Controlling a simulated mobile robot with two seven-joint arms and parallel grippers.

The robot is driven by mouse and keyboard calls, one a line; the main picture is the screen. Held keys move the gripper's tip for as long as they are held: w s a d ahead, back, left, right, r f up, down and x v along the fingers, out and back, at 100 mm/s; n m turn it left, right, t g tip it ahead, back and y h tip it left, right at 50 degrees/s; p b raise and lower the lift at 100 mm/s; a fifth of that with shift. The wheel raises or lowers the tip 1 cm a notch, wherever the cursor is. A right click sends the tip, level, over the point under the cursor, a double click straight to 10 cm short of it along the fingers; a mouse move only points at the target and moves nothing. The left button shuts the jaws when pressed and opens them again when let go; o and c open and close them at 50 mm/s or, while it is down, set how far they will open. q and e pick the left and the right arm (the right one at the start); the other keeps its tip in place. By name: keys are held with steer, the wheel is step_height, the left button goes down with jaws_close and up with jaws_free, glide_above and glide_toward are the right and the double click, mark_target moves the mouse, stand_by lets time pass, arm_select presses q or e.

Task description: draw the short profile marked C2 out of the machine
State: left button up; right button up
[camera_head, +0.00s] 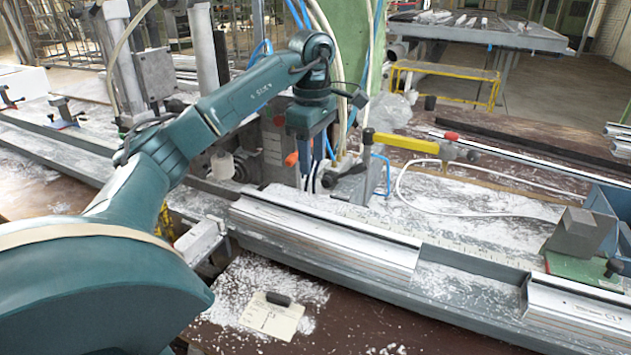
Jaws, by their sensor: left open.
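A long silvery profile (325,238) lies in the machine's grey channel. To its right, past a gap, a shorter profile piece (575,308) lies in the same channel and runs to the right picture edge. Small dark marks show near the right ends of both, too small to read surely, so I cannot tell which is C2. My left arm reaches in from the left, and my left gripper (312,160) points down behind the long profile, beside the machine head. It is open, its fingers partly lost among hoses. It is apart from both profiles. My right gripper is not in view.
A yellow clamp arm with a red tip (415,143) stands behind the channel. A grey block (575,234) on a green plate stands at the right, beside a blue bin (608,205). A paper card (270,318) with a black object lies in front. White chips cover much of the bench.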

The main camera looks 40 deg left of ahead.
mark_target(348, 220)
arm_select(q)
step_height(348, 220, down, 4)
steer(key=shift+s+f+b, duration=0.1)
steer(key=shift+b, duration=0.6)
step_height(348, 220, down, 6)
steer(key=shift+f, duration=0.75)
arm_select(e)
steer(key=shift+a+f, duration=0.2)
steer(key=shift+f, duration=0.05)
arm_select(q)
steer(key=shift+c, duration=0.4)
jaws_close()
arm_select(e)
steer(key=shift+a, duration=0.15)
